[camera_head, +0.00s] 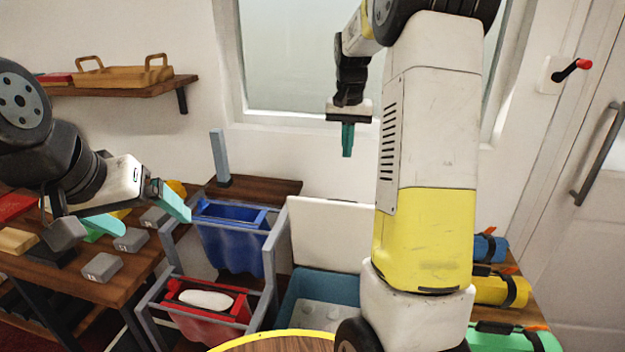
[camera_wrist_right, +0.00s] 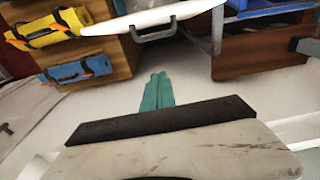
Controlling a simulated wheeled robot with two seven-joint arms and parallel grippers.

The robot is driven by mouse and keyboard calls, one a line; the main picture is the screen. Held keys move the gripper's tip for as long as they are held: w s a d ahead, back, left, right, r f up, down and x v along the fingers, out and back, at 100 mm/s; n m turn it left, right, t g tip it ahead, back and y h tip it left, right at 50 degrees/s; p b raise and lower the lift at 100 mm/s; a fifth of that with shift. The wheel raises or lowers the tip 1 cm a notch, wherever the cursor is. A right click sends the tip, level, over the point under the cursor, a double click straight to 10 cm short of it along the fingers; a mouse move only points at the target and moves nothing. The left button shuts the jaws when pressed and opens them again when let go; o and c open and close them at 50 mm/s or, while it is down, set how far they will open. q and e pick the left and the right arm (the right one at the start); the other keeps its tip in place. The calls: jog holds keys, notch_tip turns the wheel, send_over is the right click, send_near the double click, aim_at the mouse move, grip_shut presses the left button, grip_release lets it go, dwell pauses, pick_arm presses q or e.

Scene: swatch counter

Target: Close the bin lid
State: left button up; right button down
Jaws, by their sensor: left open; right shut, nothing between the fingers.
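The bin (camera_head: 289,308) is a teal box, low in the middle of the head view, with pale rounded blocks inside. Its white lid (camera_head: 325,232) stands open, upright at the back of the bin, its right part hidden behind my right arm. In the right wrist view the lid (camera_wrist_right: 150,17) shows at the top with a handle (camera_wrist_right: 157,36). My right gripper (camera_head: 347,152) is shut and empty, above and apart from the lid, pointing down; its teal fingers also show in the wrist view (camera_wrist_right: 158,90). My left gripper (camera_head: 143,222) is open and empty over the left table.
A frame with a blue bag (camera_head: 232,248) and a red bag (camera_head: 205,308) stands left of the bin. Grey blocks (camera_head: 101,267) lie on the left wooden table. Blue, yellow and green rolls (camera_head: 500,290) lie at the right. A window and wall close off the back.

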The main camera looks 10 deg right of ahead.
notch_tip(320, 180, down, 12)
jog(key=s+a, duration=0.1)
jog(key=s, duration=0.1)
jog(key=shift+r, duration=0.2)
jog(key=shift+a, duration=0.1)
dwell(0.5)
